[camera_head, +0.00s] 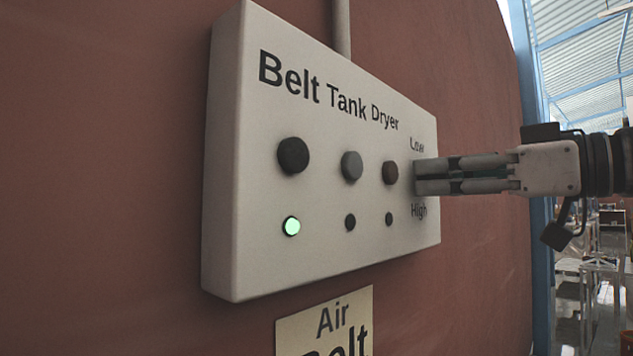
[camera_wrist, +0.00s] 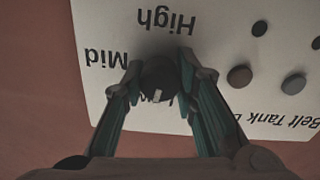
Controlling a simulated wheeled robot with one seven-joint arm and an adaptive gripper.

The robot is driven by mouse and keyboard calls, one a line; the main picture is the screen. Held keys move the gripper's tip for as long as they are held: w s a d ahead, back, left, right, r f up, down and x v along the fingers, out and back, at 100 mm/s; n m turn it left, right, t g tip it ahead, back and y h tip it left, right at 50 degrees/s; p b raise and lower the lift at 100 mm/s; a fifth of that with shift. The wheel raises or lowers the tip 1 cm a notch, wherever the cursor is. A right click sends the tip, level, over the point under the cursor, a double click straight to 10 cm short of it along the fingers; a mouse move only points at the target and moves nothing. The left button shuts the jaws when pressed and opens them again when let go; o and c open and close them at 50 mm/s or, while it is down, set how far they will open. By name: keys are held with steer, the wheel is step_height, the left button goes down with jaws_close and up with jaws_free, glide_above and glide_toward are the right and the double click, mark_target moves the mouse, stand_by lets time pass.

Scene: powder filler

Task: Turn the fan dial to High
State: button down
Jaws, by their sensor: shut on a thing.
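The fan dial (camera_wrist: 160,76) is a dark round knob on the panel, with a small pale mark on its edge towards the "Low" label. It sits between the fingers of my gripper (camera_wrist: 161,72), which are shut on it from both sides. In the wrist view the labels are upside down: "High" above the dial, "Mid" to the left, "Low" below and partly hidden by the fingers. In the head view my gripper (camera_head: 418,177) reaches in from the right to the panel's right part, between "Low" and "High", and hides the dial.
The white "Belt Tank Dryer" panel (camera_head: 320,125) is on a reddish-brown wall (camera_head: 100,180). It carries several round buttons and a lit green lamp (camera_head: 291,226). An "Air Belt" sign (camera_head: 325,320) is below. Free room lies right of the wall.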

steer(key=m+b, duration=0.1)
steer(key=m, duration=0.7)
steer(key=shift+m, duration=0.4)
steer(key=m+p, duration=0.1)
steer(key=m, duration=0.2)
steer(key=shift+m, duration=0.4)
steer(key=m+p, duration=0.1)
steer(key=m, duration=0.3)
steer(key=shift+m+p, duration=0.3)
steer(key=shift+p, duration=0.1)
steer(key=m+p, duration=0.2)
steer(key=m, duration=0.2)
steer(key=shift+m+p, duration=0.3)
steer(key=shift+p, duration=0.1)
steer(key=m+p, duration=0.3)
steer(key=m, duration=0.1)
steer(key=m+p, duration=0.4)
steer(key=m, duration=0.1)
steer(key=shift+p, duration=0.3)
steer(key=m+p, duration=0.3)
steer(key=shift+f+m, duration=0.15)
steer(key=shift+m, duration=0.15)
